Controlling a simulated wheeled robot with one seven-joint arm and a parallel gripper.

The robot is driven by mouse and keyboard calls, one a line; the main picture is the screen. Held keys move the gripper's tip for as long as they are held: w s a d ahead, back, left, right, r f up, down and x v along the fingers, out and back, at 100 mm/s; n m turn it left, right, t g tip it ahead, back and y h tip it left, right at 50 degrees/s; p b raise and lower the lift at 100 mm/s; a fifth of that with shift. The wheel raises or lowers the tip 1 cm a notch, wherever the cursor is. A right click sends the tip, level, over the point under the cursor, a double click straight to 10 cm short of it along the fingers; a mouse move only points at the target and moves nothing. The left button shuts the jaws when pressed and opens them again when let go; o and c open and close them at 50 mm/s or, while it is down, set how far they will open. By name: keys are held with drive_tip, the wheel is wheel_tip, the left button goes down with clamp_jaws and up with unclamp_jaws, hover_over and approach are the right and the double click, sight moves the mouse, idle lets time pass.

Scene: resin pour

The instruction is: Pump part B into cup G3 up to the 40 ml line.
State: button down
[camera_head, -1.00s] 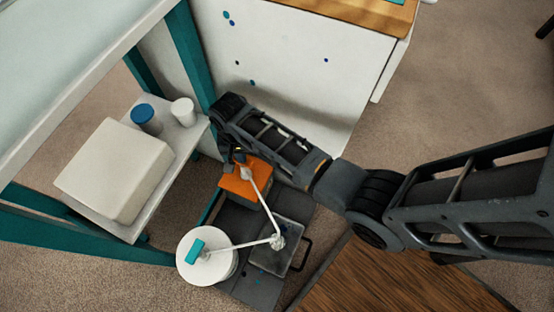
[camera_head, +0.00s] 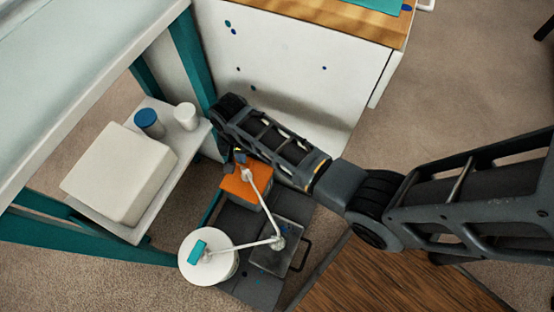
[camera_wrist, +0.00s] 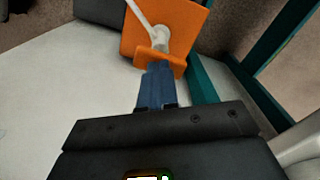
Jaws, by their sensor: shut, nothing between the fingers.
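An orange pump container (camera_head: 236,192) stands low on the dark base, with a white spout arm (camera_head: 261,205) reaching to a small pale cup (camera_head: 278,243). Any mark or fill level on the cup is too small to read. A white round pail (camera_head: 222,268) with a teal pump head (camera_head: 198,250) also points its spout at the cup. My gripper (camera_head: 240,158) is at the back of the orange container. In the wrist view, my shut blue fingers (camera_wrist: 158,72) reach the orange bar (camera_wrist: 160,60) below the white spout; contact is unclear.
The cup stands on a grey square plate (camera_head: 268,262) with a dark handle. A side shelf (camera_head: 182,150) holds a white box (camera_head: 115,175), a blue-lidded jar (camera_head: 149,123) and a white cup (camera_head: 187,116). Teal posts and a white cabinet (camera_head: 290,70) bound the space.

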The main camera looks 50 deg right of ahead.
drive_tip(key=shift+f+b, duration=0.4)
drive_tip(key=shift+f, duration=0.25)
drive_tip(key=shift+r+p, duration=0.85)
drive_tip(key=shift+p, duration=0.15)
drive_tip(key=shift+r, duration=0.1)
wheel_tip(320, 180, up, 6)
drive_tip(key=p, duration=0.6)
